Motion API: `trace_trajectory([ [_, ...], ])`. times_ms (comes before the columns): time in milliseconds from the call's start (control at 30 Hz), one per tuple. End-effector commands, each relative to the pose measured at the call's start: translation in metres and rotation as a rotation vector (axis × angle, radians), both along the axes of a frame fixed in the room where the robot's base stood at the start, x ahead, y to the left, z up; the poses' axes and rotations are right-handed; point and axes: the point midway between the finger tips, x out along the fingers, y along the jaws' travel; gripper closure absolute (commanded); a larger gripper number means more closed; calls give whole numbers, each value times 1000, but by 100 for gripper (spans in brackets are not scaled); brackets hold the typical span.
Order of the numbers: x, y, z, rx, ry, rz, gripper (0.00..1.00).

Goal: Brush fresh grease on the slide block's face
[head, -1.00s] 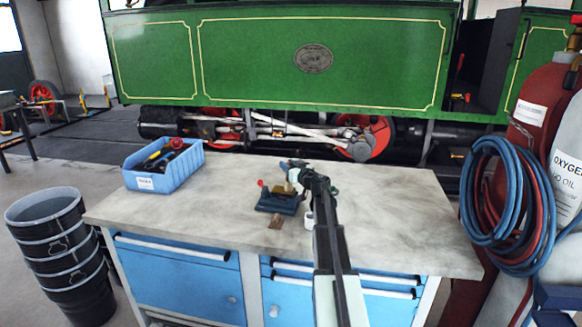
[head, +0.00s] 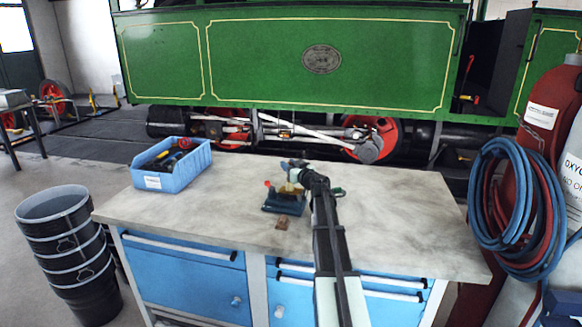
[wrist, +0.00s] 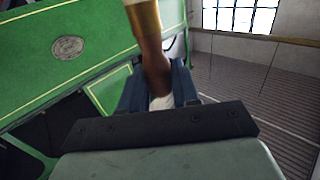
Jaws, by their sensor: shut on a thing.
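A brush with a brown wooden handle (wrist: 153,65) and a brass-coloured ferrule (wrist: 143,17) is held between the blue fingers of my gripper (wrist: 158,88), which is shut on the handle. In the head view my gripper (head: 296,172) is small, over a dark blue vice (head: 284,201) on the workbench.
The grey workbench top (head: 400,215) is mostly clear. A blue bin (head: 172,183) with tools stands at its back left. A small brown piece (head: 282,222) lies in front of the vice. Hoses (head: 515,205) hang at the right. A green tram (head: 330,60) stands behind.

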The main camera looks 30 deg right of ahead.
Motion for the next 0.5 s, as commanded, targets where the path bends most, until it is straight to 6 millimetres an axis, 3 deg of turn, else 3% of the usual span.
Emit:
trace_trajectory([
  [500,12,11,0,0,0,0,100],
])
